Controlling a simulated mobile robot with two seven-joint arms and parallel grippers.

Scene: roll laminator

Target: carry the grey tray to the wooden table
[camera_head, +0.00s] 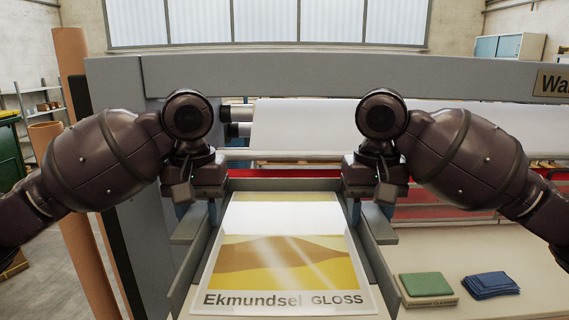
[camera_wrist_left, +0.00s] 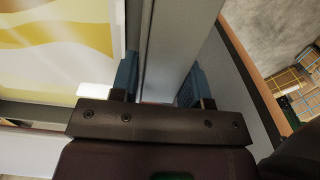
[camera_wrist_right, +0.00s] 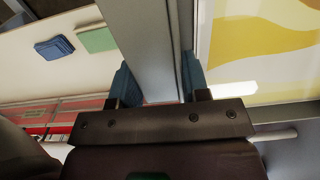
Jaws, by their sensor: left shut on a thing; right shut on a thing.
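The grey tray (camera_head: 378,268) is in front of the laminator in the head view, with a side wall on the left and on the right. A glossy yellow print (camera_head: 285,262) lettered "Ekmundsel GLOSS" lies in it. My left gripper (camera_head: 196,212) is shut on the left wall; the left wrist view shows its blue fingers (camera_wrist_left: 158,88) on both sides of that wall. My right gripper (camera_head: 370,212) is shut on the right wall, and its fingers (camera_wrist_right: 158,84) straddle it in the right wrist view. I cannot make out the wooden table.
The laminator (camera_head: 300,75) with its white roll (camera_head: 310,125) spans the back. A pale surface (camera_head: 460,245) at right carries a green pad (camera_head: 427,284) and blue cloths (camera_head: 490,284). Brown tubes (camera_head: 72,70) stand at left. Grey floor (camera_head: 45,290) shows at far left.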

